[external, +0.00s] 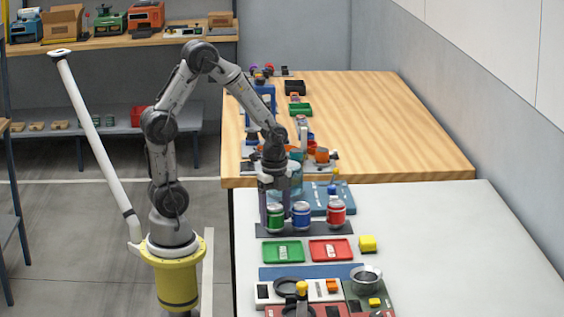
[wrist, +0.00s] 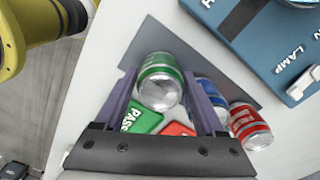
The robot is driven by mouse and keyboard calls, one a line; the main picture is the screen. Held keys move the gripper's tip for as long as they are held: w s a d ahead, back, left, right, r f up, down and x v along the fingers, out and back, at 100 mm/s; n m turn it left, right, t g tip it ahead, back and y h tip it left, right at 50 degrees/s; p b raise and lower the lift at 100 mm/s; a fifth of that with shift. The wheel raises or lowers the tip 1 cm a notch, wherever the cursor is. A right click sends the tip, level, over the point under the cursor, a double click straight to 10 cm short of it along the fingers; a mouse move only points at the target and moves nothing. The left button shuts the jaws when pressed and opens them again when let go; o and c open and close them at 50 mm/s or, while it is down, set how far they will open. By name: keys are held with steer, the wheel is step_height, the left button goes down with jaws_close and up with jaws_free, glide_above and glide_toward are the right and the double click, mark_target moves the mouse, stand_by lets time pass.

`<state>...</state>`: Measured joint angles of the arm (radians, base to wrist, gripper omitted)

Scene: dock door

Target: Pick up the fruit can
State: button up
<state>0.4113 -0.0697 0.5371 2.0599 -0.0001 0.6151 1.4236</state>
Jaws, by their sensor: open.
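Three cans stand in a row on a dark mat: a green can (external: 276,217), a blue can (external: 301,215) and a red can (external: 336,212). Which one is the fruit can I cannot tell; their labels are too small to read. My gripper (external: 275,206) is open and points down over the green can. In the wrist view the silver-lidded green can (wrist: 160,82) shows between the two purple fingers, with no clear grip on it. The right finger partly hides the blue can (wrist: 210,95). The red can (wrist: 248,126) is farther right, clear of the fingers.
A blue box (external: 337,190) sits behind. The white table (external: 450,240) is clear at right.

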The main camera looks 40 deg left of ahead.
steer(key=shift+f, duration=0.25)
jaws_close()
steer(key=shift+r, duration=0.15)
steer(key=shift+r, duration=0.6)
steer(key=s+a+r, duration=0.2)
steer(key=s+r, duration=0.3)
steer(key=s, duration=0.1)
steer(key=s+a+r, duration=0.3)
steer(key=s+r, duration=0.3)
steer(key=s, duration=0.1)
steer(key=shift+a+r, duration=0.3)
steer(key=shift+a, duration=0.05)
